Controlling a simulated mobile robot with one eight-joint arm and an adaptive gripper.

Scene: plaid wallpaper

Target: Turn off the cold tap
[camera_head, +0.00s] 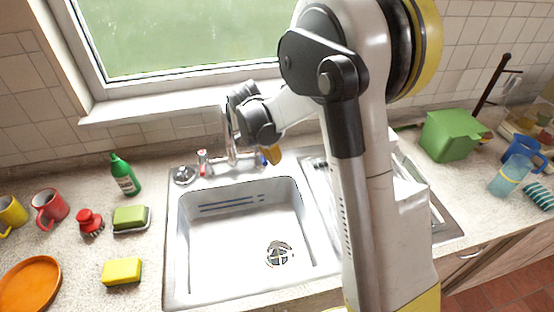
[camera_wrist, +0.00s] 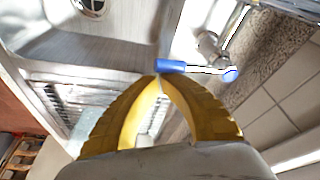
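The cold tap with a blue handle (camera_wrist: 172,66) shows in the wrist view just beyond my fingertips. In the head view a bit of the blue tap (camera_head: 261,160) shows behind the sink's back edge, partly hidden by my gripper (camera_head: 274,155). My gripper's yellow fingers (camera_wrist: 160,78) meet at their tips, with nothing seen between them. The tips are at the handle's left end; I cannot tell whether they touch it.
The red-marked tap (camera_head: 203,162) and the metal spout (camera_head: 231,145) stand left of my gripper. The sink basin (camera_head: 190,255) below is empty. A green bottle (camera_head: 125,177) and sponges stand to the left. A green box (camera_head: 450,135) stands to the right.

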